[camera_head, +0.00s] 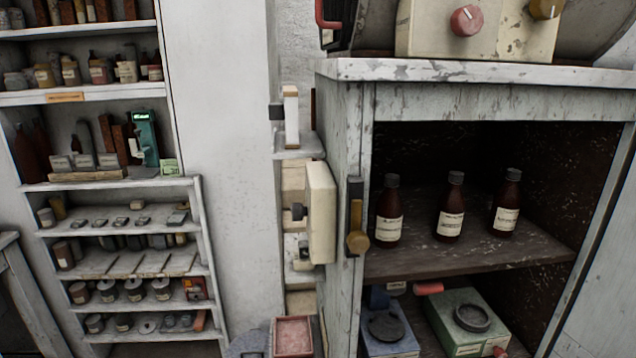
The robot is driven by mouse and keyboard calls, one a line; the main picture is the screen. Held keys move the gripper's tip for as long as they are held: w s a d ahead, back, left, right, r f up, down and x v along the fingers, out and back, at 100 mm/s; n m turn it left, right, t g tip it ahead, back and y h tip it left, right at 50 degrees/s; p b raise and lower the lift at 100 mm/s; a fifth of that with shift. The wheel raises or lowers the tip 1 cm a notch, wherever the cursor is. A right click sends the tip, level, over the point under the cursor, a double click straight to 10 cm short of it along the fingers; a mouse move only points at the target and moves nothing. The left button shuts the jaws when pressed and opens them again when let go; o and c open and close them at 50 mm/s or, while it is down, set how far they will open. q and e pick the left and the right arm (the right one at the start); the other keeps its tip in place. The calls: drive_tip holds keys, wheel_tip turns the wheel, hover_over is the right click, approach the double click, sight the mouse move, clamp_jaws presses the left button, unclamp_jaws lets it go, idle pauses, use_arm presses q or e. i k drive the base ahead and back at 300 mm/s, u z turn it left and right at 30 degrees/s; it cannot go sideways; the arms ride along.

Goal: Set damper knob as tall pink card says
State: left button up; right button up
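A red round knob (467,20) with a pale pointer mark sits on the front of a cream box on top of the cabinet. A yellow-brown knob (545,8) sits to its right, cut by the top edge. I cannot tell which knob is the damper knob. A brass knob on a dark upright strip (357,242) is on the cabinet's front left post. I see no tall pink card in this view. Neither of my grippers is in view.
The cabinet (480,102) holds three brown bottles (449,215) on its upper shelf and blue and green boxes (470,318) below. Wall shelves (90,97) at the left carry jars, tools and a small green card (170,167). A red tray (293,335) shows at the bottom.

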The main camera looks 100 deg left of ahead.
sight(468, 21)
drive_tip(key=k, duration=2.1)
drive_tip(key=u, duration=2.05)
drive_tip(key=i, duration=0.5)
drive_tip(key=z, duration=0.35)
drive_tip(key=k, duration=0.9)
drive_tip(key=z, duration=1.85)
drive_tip(key=i, duration=1.45)
drive_tip(key=u, duration=1.45)
drive_tip(key=i, duration=0.65)
drive_tip(key=u, duration=0.55)
